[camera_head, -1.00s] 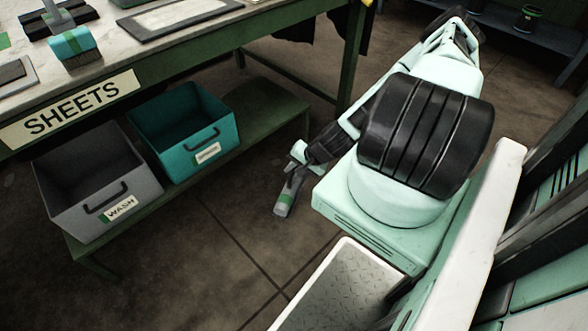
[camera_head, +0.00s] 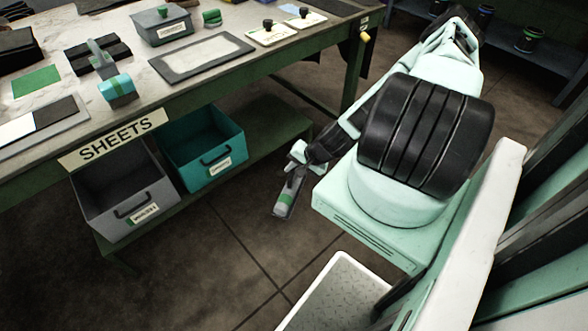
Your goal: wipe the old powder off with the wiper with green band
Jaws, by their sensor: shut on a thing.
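My gripper (camera_head: 305,158) is low in the aisle right of the table, shut on a grey tool with a green band (camera_head: 286,195). That tool hangs tilted above the floor, clear of everything; its working end is hard to make out. A grey-framed pale panel (camera_head: 160,72) lies further right. I cannot make out any powder for certain.
The table (camera_head: 140,105) bears a "SHEETS" label, a lidded grey box (camera_head: 162,28) and two small plates with black knobs (camera_head: 272,34). A grey bin (camera_head: 120,195) and a teal bin (camera_head: 200,160) stand on its low shelf. The floor between table and base is clear.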

